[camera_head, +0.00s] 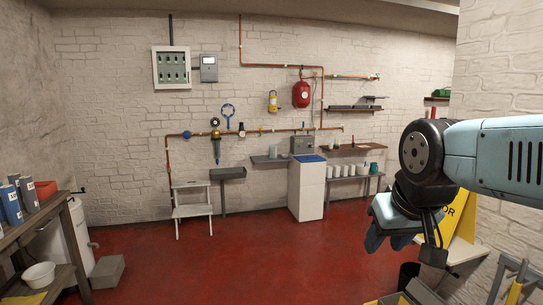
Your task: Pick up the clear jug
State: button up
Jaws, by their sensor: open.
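I cannot make out a clear jug anywhere in this view. My arm comes in from the right edge, and my gripper (388,238) hangs at its end, pointing down, with blue-grey fingers. It is open, and I see nothing held in it. My arm and gripper hide part of the wall and floor behind them.
A wooden bench (38,222) at left holds blue and grey containers (10,206) and a white bowl (39,275). A white step stool (192,205), white cabinet (307,190) and shelf of white pots (349,172) line the back wall. The red floor (230,265) is clear mid-view. A yellow sign (462,215) stands right.

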aim_at(273, 148)
jog(key=u, duration=0.35)
jog(key=i, duration=1.55)
jog(key=u, duration=0.5)
jog(key=i, duration=3.3)
jog(key=z, duration=0.55)
jog(key=i, duration=1.1)
jog(key=z, duration=1.05)
jog(key=i, duration=1.1)
jog(key=z, duration=0.55)
